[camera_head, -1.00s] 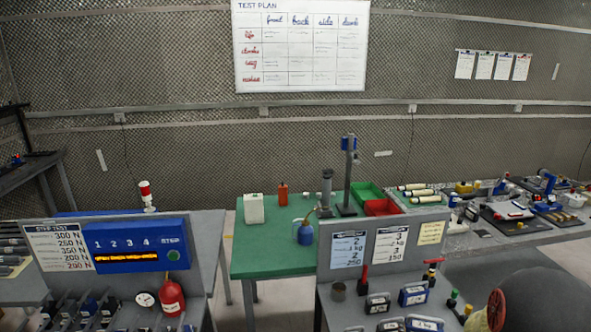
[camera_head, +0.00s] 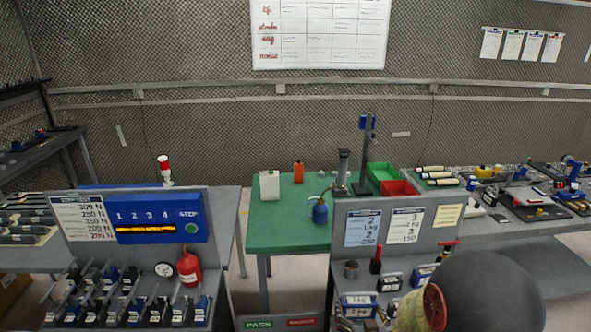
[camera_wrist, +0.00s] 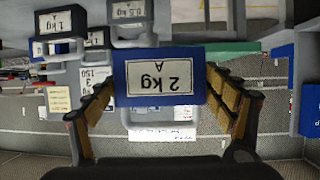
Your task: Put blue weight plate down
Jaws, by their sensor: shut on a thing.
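The blue weight plate (camera_wrist: 160,78) fills the middle of the wrist view. It is a block with a white label reading "2 kg A", which appears upside down. My gripper (camera_wrist: 160,95) has its tan-padded fingers on both sides of it and is shut on it. I cannot make out the gripper or the held plate in the head view, where my arm covers part of the right bench. Whether the plate touches anything beneath it cannot be told.
Other weights, including a blue one (camera_head: 357,304), stand on the right bench below its sign panel (camera_head: 384,228). A dark 1 kg weight (camera_wrist: 62,22) shows in the wrist view. The left bench holds rows of weights and the blue step-test box (camera_head: 155,220). A green table (camera_head: 290,222) stands behind.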

